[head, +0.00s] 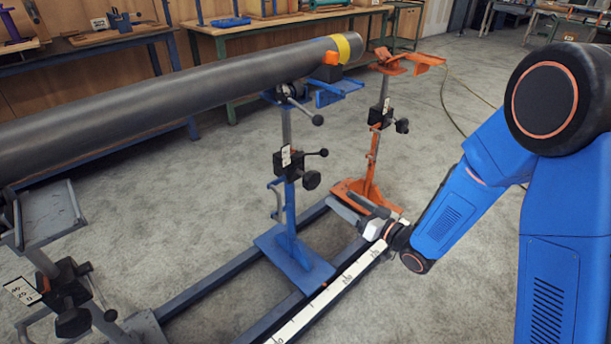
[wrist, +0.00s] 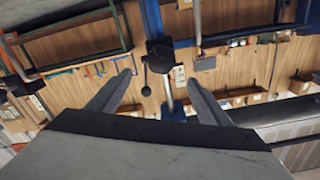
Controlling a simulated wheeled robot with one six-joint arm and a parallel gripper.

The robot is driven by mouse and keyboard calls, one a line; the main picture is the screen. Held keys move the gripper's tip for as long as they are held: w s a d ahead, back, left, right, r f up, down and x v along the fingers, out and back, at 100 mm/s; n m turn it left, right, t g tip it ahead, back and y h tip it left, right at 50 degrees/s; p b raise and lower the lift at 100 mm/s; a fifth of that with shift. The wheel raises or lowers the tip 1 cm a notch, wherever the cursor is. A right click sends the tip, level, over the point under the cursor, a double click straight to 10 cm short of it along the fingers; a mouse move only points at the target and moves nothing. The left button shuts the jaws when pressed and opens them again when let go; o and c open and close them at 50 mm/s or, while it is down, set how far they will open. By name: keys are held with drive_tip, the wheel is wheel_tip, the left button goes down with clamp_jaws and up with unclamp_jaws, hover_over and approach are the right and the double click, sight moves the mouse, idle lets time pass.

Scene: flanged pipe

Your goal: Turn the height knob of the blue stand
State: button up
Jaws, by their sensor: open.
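The blue stand (head: 290,215) is upright in the middle of the head view, under the pipe's right end. Its black clamp block carries a round black knob (head: 311,180) and, above it, a lever with a ball end (head: 323,153). In the wrist view, which looks upside down, the dark knob and block (wrist: 160,53) lie beyond the fingers, with the ball end (wrist: 146,91) between them. My gripper (head: 347,204) is open and empty. It is right of the blue post and lower than the knob in the head picture, apart from it.
A grey pipe (head: 170,95) with a yellow band lies across the stands. An orange stand (head: 371,165) is behind my gripper, and a grey-topped stand (head: 47,212) is at left. A blue rail frame with a white scale (head: 330,290) runs below. Workbenches line the back wall.

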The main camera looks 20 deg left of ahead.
sight(304, 177)
drive_tip(key=x, duration=1.7)
drive_tip(key=shift+a, duration=0.25)
drive_tip(key=c, duration=1)
drive_tip(key=shift+c, duration=0.2)
drive_tip(key=shift+n, duration=0.3)
drive_tip(key=n, duration=0.5)
drive_tip(key=shift+s+n, duration=0.15)
drive_tip(key=shift+n, duration=0.15)
drive_tip(key=n, duration=1.5)
drive_tip(key=shift+s+a+f, duration=0.1)
drive_tip(key=shift+s+f, duration=0.1)
drive_tip(key=shift+f, duration=0.05)
